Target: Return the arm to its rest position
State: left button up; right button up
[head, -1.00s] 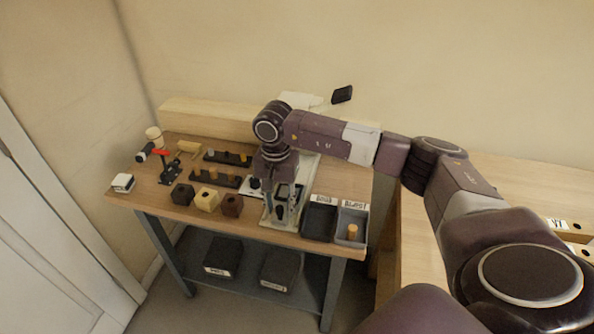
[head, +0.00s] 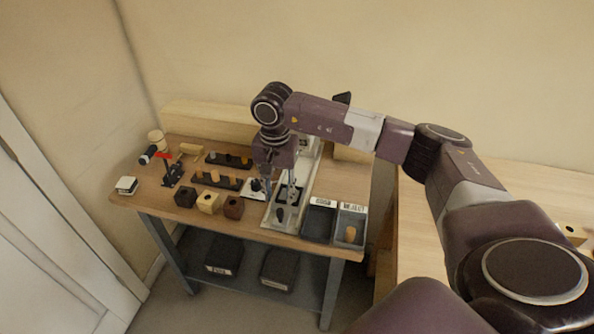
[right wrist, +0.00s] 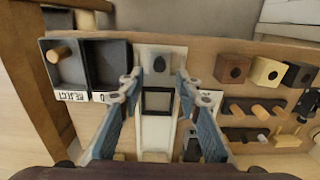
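My right gripper (head: 279,194) hangs from the right arm above the pale fixture strip (head: 303,183) on the bench. Its two fingers are apart with nothing between them. In the right wrist view the open gripper (right wrist: 158,78) frames a black square recess on the strip (right wrist: 155,130), with a grey pad holding a dark oval piece just ahead. The right arm reaches across from the right side of the head view. My left gripper is in neither view.
A black bin (head: 318,224) and a grey reject bin (head: 340,238) holding a wooden peg (head: 350,234) stand right of the strip. Dark and light blocks (head: 208,202), peg racks (head: 220,180) and a toggle clamp (head: 173,172) lie left. The wall is behind.

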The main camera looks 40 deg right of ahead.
jog(key=shift+r, duration=0.55)
jog(key=shift+a+f, duration=0.1)
